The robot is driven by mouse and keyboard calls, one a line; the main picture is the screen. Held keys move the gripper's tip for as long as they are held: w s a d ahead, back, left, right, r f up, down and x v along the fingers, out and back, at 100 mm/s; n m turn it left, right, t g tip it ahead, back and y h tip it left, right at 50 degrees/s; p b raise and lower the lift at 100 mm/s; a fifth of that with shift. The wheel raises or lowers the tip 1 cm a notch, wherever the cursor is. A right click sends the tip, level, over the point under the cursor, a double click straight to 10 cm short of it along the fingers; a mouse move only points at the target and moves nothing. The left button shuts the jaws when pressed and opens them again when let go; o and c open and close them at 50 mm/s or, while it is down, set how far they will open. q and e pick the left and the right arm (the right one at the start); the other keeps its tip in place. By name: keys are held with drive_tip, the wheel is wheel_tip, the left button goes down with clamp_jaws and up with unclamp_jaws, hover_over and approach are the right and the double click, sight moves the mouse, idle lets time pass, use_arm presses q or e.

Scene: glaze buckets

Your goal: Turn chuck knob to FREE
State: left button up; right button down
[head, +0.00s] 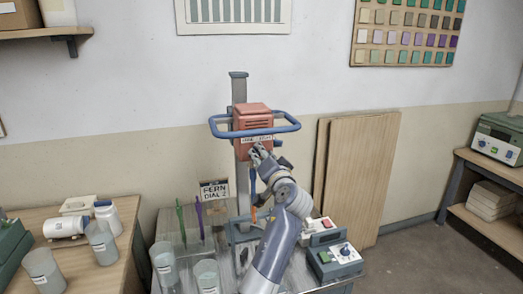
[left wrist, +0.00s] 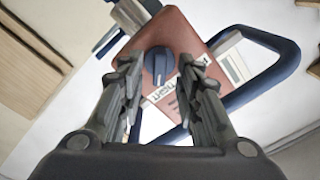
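The red mixer head (head: 252,118) sits on a grey upright post, ringed by a blue tubular guard (head: 222,131). In the left wrist view, the dark blue chuck knob (left wrist: 159,64) stands on a face of the red head (left wrist: 178,33). A pale line on the knob points down toward a white label (left wrist: 166,88), which seems to read TIGHT. My left gripper (head: 262,150) is at the front of the head; in the left wrist view its fingers (left wrist: 157,80) are open, one either side of the knob, with gaps showing. The knob is hidden in the head view. My right gripper is not in view.
The blue guard (left wrist: 262,83) passes close beside the fingers. Below stand a control box with a knob (head: 335,258), a FERN DIAL 2 sign (head: 214,190), coloured stirrers and cups. A wooden table (head: 75,262) with jars is at left; wooden boards (head: 362,180) lean behind.

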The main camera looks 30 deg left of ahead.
use_arm(q)
drive_tip(key=shift+w+a, duration=0.4)
drive_tip(key=shift+a, duration=0.05)
clamp_jaws()
drive_tip(key=shift+s+a+n+b, duration=0.1)
drive_tip(key=shift+s+n+b, duration=0.05)
drive_tip(key=shift+n+b, duration=4.55)
drive_tip(key=shift+s+a+n+b, duration=0.1)
drive_tip(key=shift+n+b, duration=4.1)
drive_tip(key=shift+b, duration=0.9)
